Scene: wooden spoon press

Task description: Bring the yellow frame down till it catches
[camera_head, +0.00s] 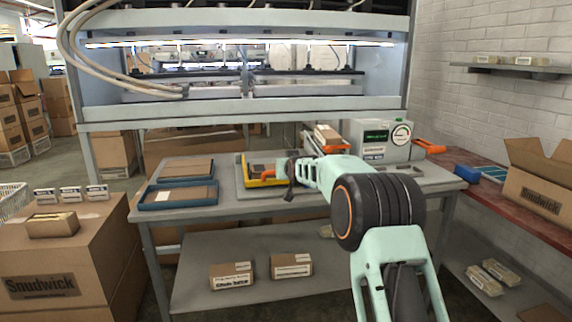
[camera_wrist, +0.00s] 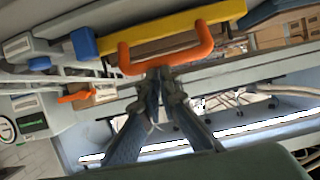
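The yellow frame (camera_head: 243,171) is at the middle of the grey workbench, partly hidden behind my gripper. In the wrist view the yellow frame (camera_wrist: 172,29) is a long tilted bar with an orange U-shaped handle (camera_wrist: 205,42). The orange handle (camera_head: 262,171) also shows in the head view, left of my gripper (camera_head: 286,172). In the wrist view the fingertips of my gripper (camera_wrist: 160,73) are together at the middle of the handle's bar, touching it or very close. No part of the handle shows clearly between them. I cannot tell whether the frame is caught.
Blue trays (camera_head: 178,194) lie on the bench to the left. A grey box with a dial (camera_head: 378,138) and an orange-handled part (camera_head: 325,140) stand to the right. A lit shelf rack (camera_head: 240,110) spans above the bench. A blue block (camera_wrist: 84,44) sits beside the yellow bar.

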